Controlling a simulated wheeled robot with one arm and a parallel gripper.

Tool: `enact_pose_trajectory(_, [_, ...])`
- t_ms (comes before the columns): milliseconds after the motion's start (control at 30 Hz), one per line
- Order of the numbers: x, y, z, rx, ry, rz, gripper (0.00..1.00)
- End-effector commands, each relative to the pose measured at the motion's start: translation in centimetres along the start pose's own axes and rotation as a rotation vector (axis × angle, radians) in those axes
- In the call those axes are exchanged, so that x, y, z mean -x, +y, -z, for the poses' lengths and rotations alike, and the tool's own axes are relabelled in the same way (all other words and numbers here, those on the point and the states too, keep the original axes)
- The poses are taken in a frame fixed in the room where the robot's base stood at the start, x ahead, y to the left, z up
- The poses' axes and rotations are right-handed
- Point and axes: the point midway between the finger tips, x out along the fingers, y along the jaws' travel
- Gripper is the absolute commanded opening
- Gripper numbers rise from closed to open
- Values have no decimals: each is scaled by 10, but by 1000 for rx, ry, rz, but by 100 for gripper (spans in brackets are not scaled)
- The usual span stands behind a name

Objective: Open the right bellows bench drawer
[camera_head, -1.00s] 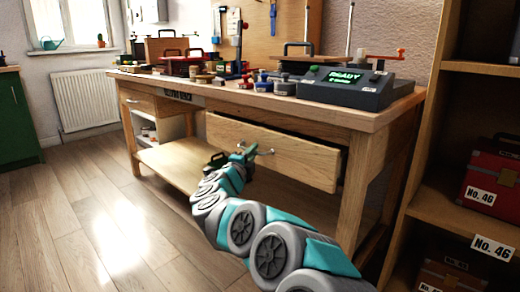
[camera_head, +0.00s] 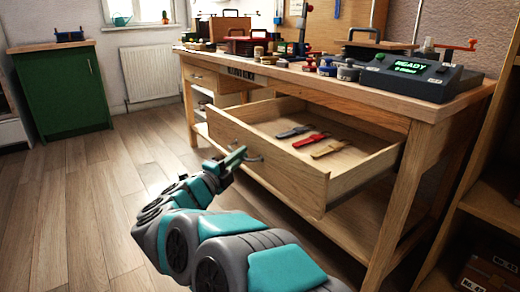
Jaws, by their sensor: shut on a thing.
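The right bellows bench drawer (camera_head: 285,168) is pulled well out of the wooden bench (camera_head: 345,97). Its inside shows several small tools, among them a red one (camera_head: 309,140), a grey one and a tan one, lying on the drawer floor. My gripper (camera_head: 243,156) is at the front face of the drawer, shut on the metal handle (camera_head: 254,158). The fingertips partly cover the handle.
The left drawer (camera_head: 202,77) of the bench is shut. A console reading READY (camera_head: 418,74) and several jars and cases stand on the benchtop. Shelving (camera_head: 492,205) is close at the right. The wooden floor at left is clear.

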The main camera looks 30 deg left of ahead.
Motion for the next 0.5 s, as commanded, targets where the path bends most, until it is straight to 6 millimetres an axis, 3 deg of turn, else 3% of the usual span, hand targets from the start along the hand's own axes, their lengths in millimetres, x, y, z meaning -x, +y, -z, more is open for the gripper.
enact_pose_trajectory(200, [49, -4, -22, 1, -8, -1, 0])
enact_pose_trajectory(500, [89, -8, -39, 1, -6, -1, 0])
